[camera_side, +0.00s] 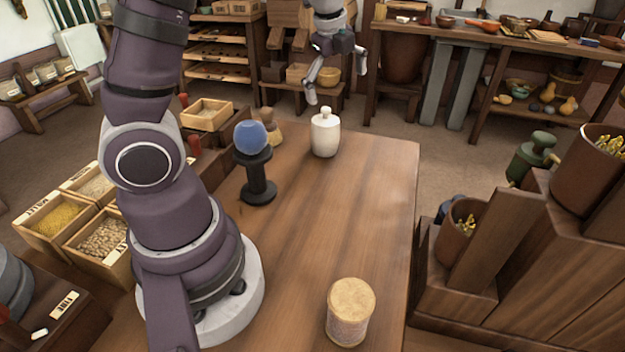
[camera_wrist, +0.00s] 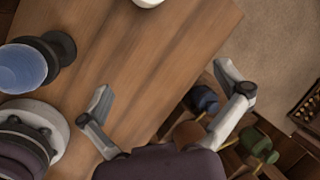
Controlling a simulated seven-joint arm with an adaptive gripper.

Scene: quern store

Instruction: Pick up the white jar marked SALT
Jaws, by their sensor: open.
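The white jar (camera_side: 324,136) with a knobbed lid stands upright near the far end of the wooden table. No SALT marking is legible on its visible side. In the wrist view only a sliver of a white thing, which looks like the jar (camera_wrist: 148,3), shows at the top edge. My gripper (camera_side: 336,88) hangs above and beyond the jar in the side view, apart from it.
A tan-topped cylinder (camera_side: 350,312) stands at the table's near end. The wooden table (camera_side: 345,220) is bare between it and the jar.

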